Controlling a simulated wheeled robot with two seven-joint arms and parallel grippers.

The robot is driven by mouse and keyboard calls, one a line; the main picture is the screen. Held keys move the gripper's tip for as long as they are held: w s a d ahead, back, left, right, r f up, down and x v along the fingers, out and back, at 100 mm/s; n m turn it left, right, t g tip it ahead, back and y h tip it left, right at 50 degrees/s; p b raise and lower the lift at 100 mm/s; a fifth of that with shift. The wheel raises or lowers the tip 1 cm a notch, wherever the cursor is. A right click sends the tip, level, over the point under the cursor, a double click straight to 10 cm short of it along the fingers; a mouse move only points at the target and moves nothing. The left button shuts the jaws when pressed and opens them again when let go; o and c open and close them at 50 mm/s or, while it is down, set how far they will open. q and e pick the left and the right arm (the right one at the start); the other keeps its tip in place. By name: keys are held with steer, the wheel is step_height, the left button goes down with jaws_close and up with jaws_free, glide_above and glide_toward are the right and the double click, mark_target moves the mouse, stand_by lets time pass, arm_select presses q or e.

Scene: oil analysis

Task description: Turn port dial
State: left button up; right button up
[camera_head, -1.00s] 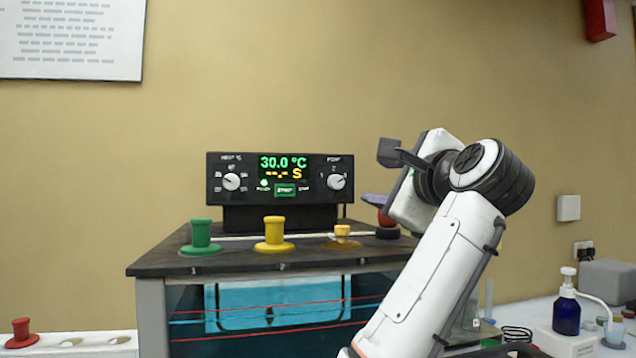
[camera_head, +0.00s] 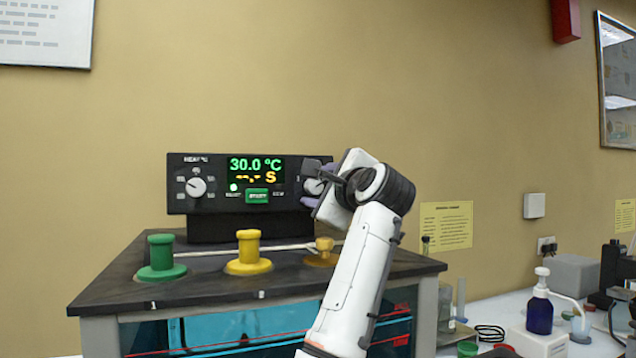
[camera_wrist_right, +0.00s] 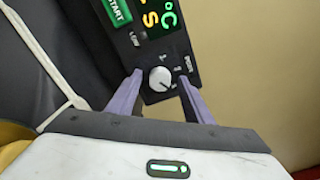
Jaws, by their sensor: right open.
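The port dial (camera_wrist_right: 160,78) is a round white-grey knob on the black control panel (camera_head: 226,165). In the head view the dial (camera_head: 314,187) is partly hidden by my right gripper (camera_head: 318,184). The right wrist view shows my right gripper (camera_wrist_right: 160,98) open, its two purple fingers on either side of the dial. I cannot tell whether they touch it. A second white dial (camera_head: 196,187) sits on the panel's left side. The display reads 30.0 °C in green, with yellow dashes and an S below. My left gripper is out of view.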

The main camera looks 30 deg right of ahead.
steer(key=shift+w, duration=0.25)
steer(key=c, duration=1.1)
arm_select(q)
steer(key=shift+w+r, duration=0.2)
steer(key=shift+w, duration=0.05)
arm_select(e)
steer(key=shift+o, duration=0.2)
steer(key=shift+n, duration=0.3)
steer(key=n, duration=0.8)
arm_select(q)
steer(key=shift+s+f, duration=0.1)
arm_select(e)
steer(key=shift+f+n, duration=0.1)
steer(key=shift+n, duration=1.4)
